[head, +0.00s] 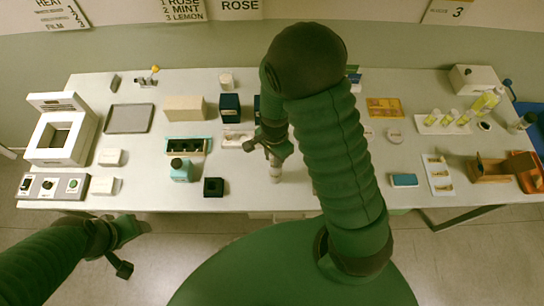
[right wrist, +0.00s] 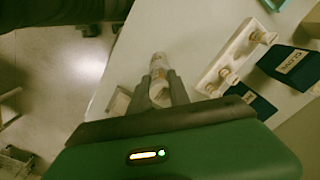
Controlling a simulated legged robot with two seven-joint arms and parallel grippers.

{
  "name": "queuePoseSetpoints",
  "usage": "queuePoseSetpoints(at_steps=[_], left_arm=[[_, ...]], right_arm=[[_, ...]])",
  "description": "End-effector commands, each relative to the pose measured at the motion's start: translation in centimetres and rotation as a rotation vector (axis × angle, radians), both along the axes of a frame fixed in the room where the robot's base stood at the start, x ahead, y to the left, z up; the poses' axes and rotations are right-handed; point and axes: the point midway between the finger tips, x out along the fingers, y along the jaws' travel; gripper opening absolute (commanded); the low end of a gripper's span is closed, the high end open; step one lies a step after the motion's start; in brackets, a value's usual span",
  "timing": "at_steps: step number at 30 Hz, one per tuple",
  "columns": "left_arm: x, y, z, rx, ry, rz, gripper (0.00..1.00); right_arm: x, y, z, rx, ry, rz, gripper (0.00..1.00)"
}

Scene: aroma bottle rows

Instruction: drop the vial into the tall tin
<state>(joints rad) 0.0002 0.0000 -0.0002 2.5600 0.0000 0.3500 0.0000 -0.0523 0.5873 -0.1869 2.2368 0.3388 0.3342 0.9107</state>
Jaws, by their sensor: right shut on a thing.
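My right gripper (head: 273,158) is over the front middle of the table, shut on a small pale vial (head: 276,174). In the right wrist view its fingers (right wrist: 160,92) clasp the vial (right wrist: 158,66), which sticks out past the tips. Dark blue upright containers stand behind it; one (head: 230,108) shows left of my right arm, another is partly hidden by the arm. In the right wrist view one reads CLOVE (right wrist: 292,66). I cannot tell which is the tall tin. My left gripper (head: 130,248) is low at the left, off the table's front edge; its jaw state is unclear.
A white rack (right wrist: 230,62) with small vials lies between the gripper and the blue containers. My right arm hides the table's middle.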

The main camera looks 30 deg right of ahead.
Motion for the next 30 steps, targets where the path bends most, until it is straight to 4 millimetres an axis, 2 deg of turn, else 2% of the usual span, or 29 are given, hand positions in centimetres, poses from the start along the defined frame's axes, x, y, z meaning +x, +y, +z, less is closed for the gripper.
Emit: queuePoseSetpoints(at_steps=[30], left_arm=[[0.0, 0.0, -1.0, 0.0, 0.0, -0.001, 0.63]], right_arm=[[0.0, 0.1, -1.4, -0.001, 0.0, 0.0, 0.0]])
